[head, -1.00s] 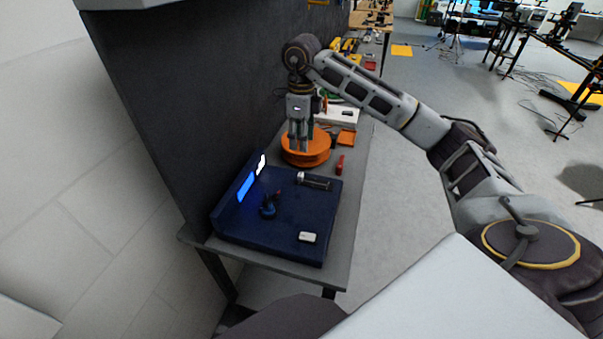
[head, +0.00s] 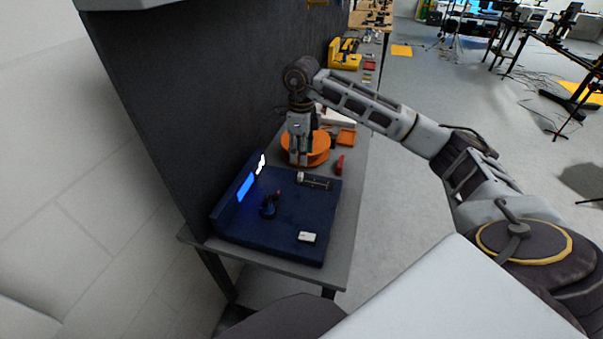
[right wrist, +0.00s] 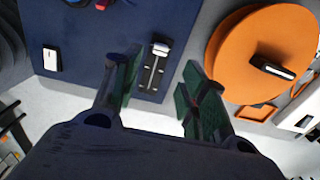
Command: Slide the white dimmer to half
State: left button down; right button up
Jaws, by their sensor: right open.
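The dimmer is a slider with a dark track (head: 319,183) and a pale knob (head: 300,177) on a dark blue panel (head: 285,230). In the head view the knob is at the track's left end. In the right wrist view the white knob (right wrist: 160,49) is at the upper end of the track (right wrist: 152,75). My right gripper (head: 298,162) is open and empty, just beyond the slider in the head view. In the right wrist view its fingers (right wrist: 161,65) appear on either side of the slider; I see no contact. My left gripper is out of view.
The panel also carries a white switch (head: 307,237), a dark blue joystick-like control (head: 268,208) and lit blue (head: 245,187) and white strips. An orange disc (head: 318,150) is behind the gripper. A dark wall (head: 170,90) borders the bench on the left.

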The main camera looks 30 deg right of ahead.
aim_at(301, 174)
notch_tip(301, 174, down, 9)
jog(key=shift+f, duration=0.1)
dwell(0.4)
jog(key=shift+c, duration=0.3)
grip_shut()
